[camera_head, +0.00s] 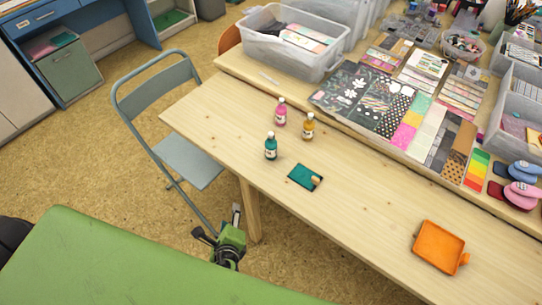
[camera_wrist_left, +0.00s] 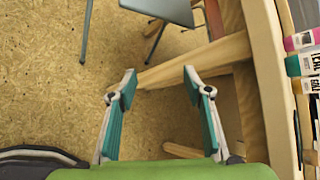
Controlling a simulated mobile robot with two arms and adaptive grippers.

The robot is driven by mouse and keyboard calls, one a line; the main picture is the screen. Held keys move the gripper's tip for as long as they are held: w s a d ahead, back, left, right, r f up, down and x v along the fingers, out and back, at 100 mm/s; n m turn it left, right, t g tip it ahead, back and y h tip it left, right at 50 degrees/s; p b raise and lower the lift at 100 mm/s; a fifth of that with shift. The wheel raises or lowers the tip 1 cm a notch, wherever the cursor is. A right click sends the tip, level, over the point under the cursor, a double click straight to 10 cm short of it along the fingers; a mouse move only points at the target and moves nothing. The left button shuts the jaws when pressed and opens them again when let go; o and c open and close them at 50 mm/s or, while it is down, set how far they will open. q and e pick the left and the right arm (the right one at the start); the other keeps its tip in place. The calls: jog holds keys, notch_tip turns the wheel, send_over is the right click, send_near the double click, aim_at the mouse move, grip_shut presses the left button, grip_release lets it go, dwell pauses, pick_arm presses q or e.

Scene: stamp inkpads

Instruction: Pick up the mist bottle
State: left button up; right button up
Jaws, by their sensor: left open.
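Three small bottles with pale labels stand upright on the wooden table: a pink one (camera_head: 281,113), an amber one (camera_head: 308,127) and a teal one (camera_head: 270,147). I cannot tell which is the mist bottle. In the left wrist view, the pink (camera_wrist_left: 298,41), teal (camera_wrist_left: 305,64) and amber (camera_wrist_left: 308,85) bottles show at the right edge. My left gripper (camera_head: 220,222) is open and empty beside the table's near edge, below and apart from the bottles. Its two spread fingers show in the left wrist view (camera_wrist_left: 159,76). My right gripper is out of view.
The wooden table's (camera_head: 365,215) edge and leg (camera_head: 249,208) are close to my left gripper. A grey folding chair (camera_head: 188,160) stands left of the table. A teal pad (camera_head: 302,177) and an orange tray (camera_head: 438,246) lie on the tabletop. Craft sheets and bins fill the back.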

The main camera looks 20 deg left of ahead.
pick_arm(q)
jog(key=w+r+m+t+y+b, duration=0.1)
jog(key=w+r+m+t, duration=0.25)
jog(key=r, duration=0.55)
jog(key=m+t+h+b, duration=0.1)
jog(key=m+t+h, duration=0.25)
jog(key=m, duration=0.75)
send_near(270, 151)
jog(key=shift+t, duration=0.3)
jog(key=w, duration=0.4)
jog(key=w+a, duration=0.1)
jog(key=w, duration=0.1)
jog(key=shift+w+a+f, duration=0.1)
jog(key=shift+w+f, duration=0.25)
jog(key=w, duration=0.5)
jog(key=shift+w+a+r, duration=0.1)
jog(key=shift+w+a, duration=0.05)
grip_shut()
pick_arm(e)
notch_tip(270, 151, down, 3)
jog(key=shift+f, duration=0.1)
